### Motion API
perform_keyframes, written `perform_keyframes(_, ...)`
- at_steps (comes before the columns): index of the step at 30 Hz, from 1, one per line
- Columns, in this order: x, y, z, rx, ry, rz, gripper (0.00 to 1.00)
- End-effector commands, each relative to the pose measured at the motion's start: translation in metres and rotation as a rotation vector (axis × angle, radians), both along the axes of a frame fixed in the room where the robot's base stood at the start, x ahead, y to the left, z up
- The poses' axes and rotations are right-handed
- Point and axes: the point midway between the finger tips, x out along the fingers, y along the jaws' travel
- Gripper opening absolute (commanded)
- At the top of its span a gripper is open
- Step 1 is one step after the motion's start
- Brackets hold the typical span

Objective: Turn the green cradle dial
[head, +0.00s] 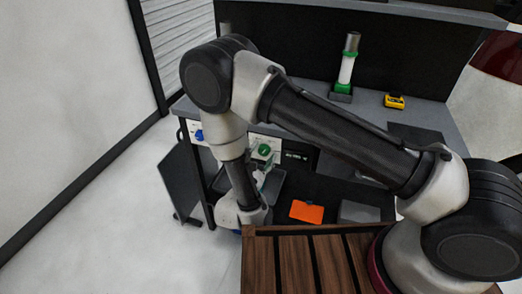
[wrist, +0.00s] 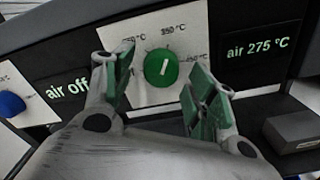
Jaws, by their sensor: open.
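The green dial (wrist: 161,68) sits on a pale panel marked with temperatures, on the dark front of a bench. A white mark on it stands nearly upright. The dial also shows in the head view (head: 264,150). My gripper (wrist: 163,95) is open, with green-padded fingertips at the lower left and lower right of the dial. Nothing is between the fingers except the view of the dial and panel. I cannot tell whether a fingertip touches the panel. In the head view my arm reaches down to the bench front and hides part of it.
A blue dial (wrist: 11,104) is left of the green one. Displays read "air off" (wrist: 68,89) and "air 275 °C" (wrist: 257,48). A grey block (wrist: 292,131) is at right. An orange item (head: 306,211) lies below the bench; a yellow tool (head: 395,102) is on top.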

Motion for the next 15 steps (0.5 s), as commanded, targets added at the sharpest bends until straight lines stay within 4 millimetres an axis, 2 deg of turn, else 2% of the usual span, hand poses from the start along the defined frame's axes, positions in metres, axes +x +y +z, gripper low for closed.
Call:
perform_keyframes(7,0.0002,-0.0007,0.0001,0.000,0.000,0.001,0.57)
perform_keyframes(12,0.0002,-0.0007,0.0001,0.000,0.000,0.001,0.26)
perform_keyframes(15,0.0002,-0.0007,0.0001,0.000,0.000,0.001,0.11)
